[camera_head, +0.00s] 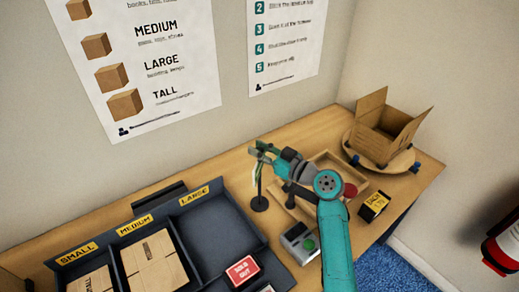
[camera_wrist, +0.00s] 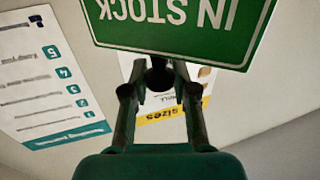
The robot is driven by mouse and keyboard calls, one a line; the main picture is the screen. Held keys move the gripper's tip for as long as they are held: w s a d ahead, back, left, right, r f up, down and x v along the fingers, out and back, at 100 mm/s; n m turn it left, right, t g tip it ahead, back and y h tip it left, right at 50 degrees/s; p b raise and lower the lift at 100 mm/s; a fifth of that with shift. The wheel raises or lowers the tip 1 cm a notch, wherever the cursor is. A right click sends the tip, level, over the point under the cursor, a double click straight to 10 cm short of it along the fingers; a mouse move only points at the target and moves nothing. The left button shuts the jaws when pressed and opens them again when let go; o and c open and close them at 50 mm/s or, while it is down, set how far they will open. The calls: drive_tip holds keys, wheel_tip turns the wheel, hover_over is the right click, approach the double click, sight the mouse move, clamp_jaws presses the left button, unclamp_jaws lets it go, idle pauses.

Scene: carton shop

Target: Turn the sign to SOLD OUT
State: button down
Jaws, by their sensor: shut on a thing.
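The sign (camera_head: 257,170) is a thin green plate on a dark stand (camera_head: 259,203), seen nearly edge-on in the head view. In the wrist view the green sign (camera_wrist: 185,30) reads IN STOCK, upside down in the picture. My gripper (camera_head: 269,153) is at the sign's upper part. In the wrist view my gripper (camera_wrist: 160,88) has its two fingers on either side of a dark round knob (camera_wrist: 160,74) at the sign's edge, and is shut on it. The sign's other face is hidden.
An open carton (camera_head: 383,130) sits on a round turntable (camera_head: 405,158) at the right. A wooden tray (camera_head: 322,166) and a black-and-yellow box (camera_head: 374,206) are nearby.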

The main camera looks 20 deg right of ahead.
drive_tip(key=shift+n+g+y, duration=0.7)
drive_tip(key=shift+y, duration=0.2)
drive_tip(key=c, duration=0.9)
unclamp_jaws()
drive_tip(key=shift+c, duration=0.2)
drive_tip(key=v, duration=1.2)
drive_tip(key=shift+w+d, duration=0.15)
